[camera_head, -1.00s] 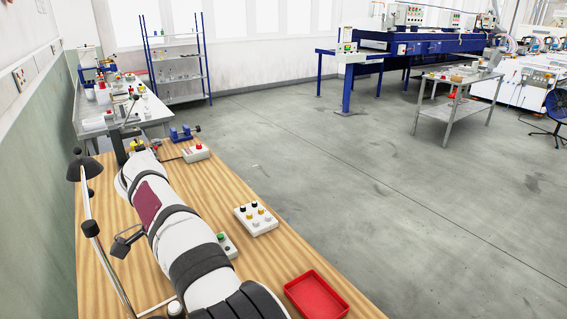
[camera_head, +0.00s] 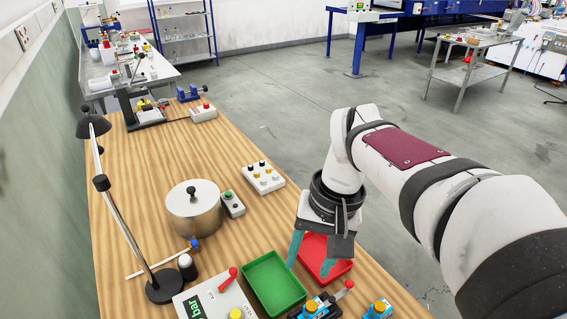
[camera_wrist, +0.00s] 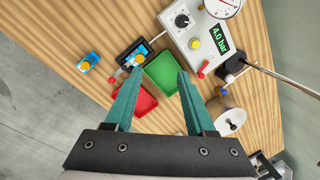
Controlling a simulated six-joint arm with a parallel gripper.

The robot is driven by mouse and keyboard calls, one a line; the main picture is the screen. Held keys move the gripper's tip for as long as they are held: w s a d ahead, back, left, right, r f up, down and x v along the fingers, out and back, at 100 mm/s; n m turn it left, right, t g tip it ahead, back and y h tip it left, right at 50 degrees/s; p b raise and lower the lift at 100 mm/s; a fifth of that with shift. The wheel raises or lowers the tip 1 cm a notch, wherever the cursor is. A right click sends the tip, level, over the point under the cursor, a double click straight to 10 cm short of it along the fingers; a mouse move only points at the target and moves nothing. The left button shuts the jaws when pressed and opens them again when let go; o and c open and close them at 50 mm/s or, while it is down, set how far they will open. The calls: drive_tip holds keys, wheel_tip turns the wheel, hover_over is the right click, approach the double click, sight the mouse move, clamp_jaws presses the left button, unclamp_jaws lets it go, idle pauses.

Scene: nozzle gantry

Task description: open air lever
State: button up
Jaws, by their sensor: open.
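A white pressure panel (camera_head: 205,301) stands at the front of the wooden bench, partly cut off by the picture's lower edge. It carries a red lever (camera_head: 228,277). In the wrist view the lever (camera_wrist: 203,70) sits at the panel's edge, beside the "4.0 bar" display (camera_wrist: 219,38). A second red-tipped lever (camera_head: 345,288) is on a black-and-blue device (camera_head: 312,308). No label shows which is the air lever. My gripper (camera_head: 311,258) is open and empty, with teal fingers, above the trays and to the right of the panel. It touches neither lever.
A green tray (camera_head: 274,285) and a red tray (camera_head: 327,268) lie below my gripper. A metal pot (camera_head: 194,210), a desk lamp (camera_head: 165,285) and a button box (camera_head: 263,178) stand on the bench. The bench's far-left middle is clear.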

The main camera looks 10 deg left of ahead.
drive_tip(key=w+a+f+n, duration=0.1)
drive_tip(key=w+a+n, duration=0.1)
drive_tip(key=w+a, duration=0.4)
drive_tip(key=n, duration=0.3)
approach(233, 269)
drive_tip(key=f, duration=0.3)
drive_tip(key=a+f, duration=0.1)
drive_tip(key=f, duration=0.5)
drive_tip(key=shift+s+a, duration=0.2)
drive_tip(key=shift+a, duration=0.05)
clamp_jaws()
